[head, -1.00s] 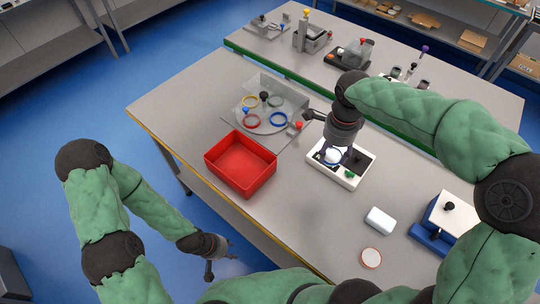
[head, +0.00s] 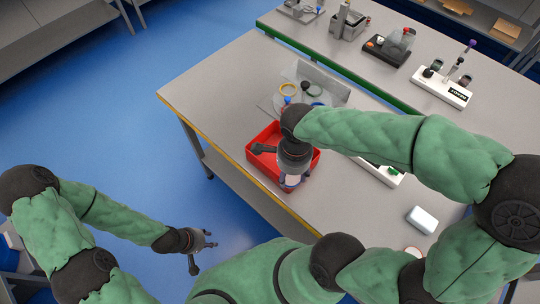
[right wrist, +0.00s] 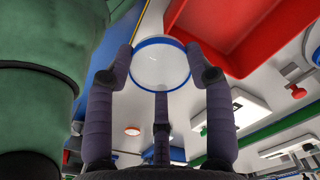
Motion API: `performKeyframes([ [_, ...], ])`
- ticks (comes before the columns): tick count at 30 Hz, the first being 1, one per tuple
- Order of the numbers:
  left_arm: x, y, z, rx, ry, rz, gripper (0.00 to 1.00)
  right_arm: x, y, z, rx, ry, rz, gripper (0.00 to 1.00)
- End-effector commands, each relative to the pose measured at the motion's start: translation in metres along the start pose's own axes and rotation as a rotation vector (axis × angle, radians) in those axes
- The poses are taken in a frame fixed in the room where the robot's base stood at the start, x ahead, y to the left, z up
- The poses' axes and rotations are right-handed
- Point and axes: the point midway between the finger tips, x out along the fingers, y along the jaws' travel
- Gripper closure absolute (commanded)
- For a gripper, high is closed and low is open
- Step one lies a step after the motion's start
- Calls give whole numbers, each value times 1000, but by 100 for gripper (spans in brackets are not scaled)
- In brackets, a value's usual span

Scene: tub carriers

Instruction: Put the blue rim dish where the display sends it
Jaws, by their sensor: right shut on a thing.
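The blue rim dish (right wrist: 161,65), white with a blue rim, is held between the fingers of my right gripper (right wrist: 165,78) in the right wrist view. In the head view my right gripper (head: 291,178) is over the front part of the red tub (head: 262,135), and only a little of the dish (head: 291,181) shows between its fingers. The tub also shows in the right wrist view (right wrist: 222,25), beside the dish. A white unit (head: 392,176) is mostly hidden by my right arm; I cannot read a display. My left gripper (head: 204,250) is open and empty, off the table.
Behind the tub is a grey stand (head: 330,85) with coloured rings, partly hidden by my right arm. A white block (head: 422,219) lies at the right of the table. A second table (head: 330,48) with several devices stands behind. Blue floor is clear at left.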

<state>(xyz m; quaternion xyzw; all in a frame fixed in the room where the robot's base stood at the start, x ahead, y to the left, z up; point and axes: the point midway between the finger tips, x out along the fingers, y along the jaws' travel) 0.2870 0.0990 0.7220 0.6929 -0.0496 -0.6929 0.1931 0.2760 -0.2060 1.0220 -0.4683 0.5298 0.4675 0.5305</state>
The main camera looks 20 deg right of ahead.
Motion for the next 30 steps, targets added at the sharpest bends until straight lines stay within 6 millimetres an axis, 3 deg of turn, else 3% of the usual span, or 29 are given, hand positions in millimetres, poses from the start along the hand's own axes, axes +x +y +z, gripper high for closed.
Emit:
performKeyframes([
  [11,20,-7,0,0,-1,0,60,39,-77,-14,3,1,4,79],
  [15,27,-10,-1,0,-1,0,60,63,-96,-18,2,1,5,79],
  [21,32,-12,-1,0,-1,0,60,83,-114,-21,1,1,2,79],
  [30,38,-14,-1,0,0,0,60,101,-126,-23,1,1,3,79],
])
